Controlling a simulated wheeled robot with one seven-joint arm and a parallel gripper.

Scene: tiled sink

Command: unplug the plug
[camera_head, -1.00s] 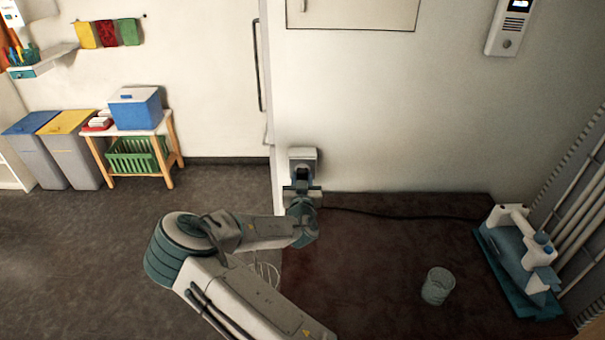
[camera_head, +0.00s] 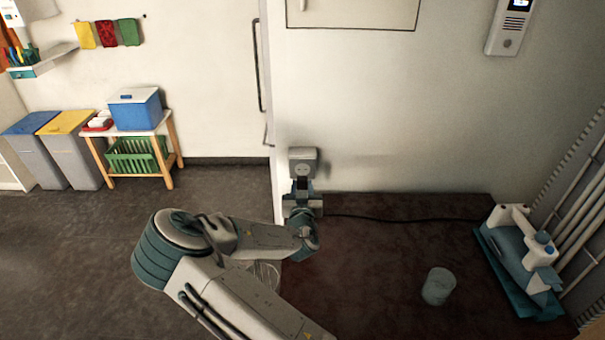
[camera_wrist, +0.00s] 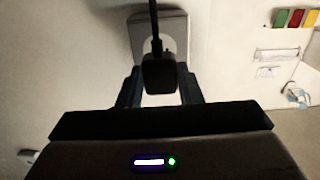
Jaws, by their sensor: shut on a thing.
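The grey wall socket (camera_head: 303,158) is on the white wall, and its lower face now shows in the head view. My gripper (camera_head: 302,187) is just in front of and below it, apart from the wall. In the wrist view the black plug (camera_wrist: 159,73) sits between the two dark fingers of my gripper (camera_wrist: 160,86), which are shut on it. The light socket plate (camera_wrist: 171,25) is behind the plug there. The plug appears clear of the socket, though its prongs are hidden. Its black cord (camera_head: 400,219) runs right along the dark counter.
A white and blue appliance (camera_head: 522,250) stands on a teal base at the right. A clear glass (camera_head: 438,286) stands on the dark counter (camera_head: 370,265). A wall intercom (camera_head: 511,25) hangs at top right. Bins and a small table are far left.

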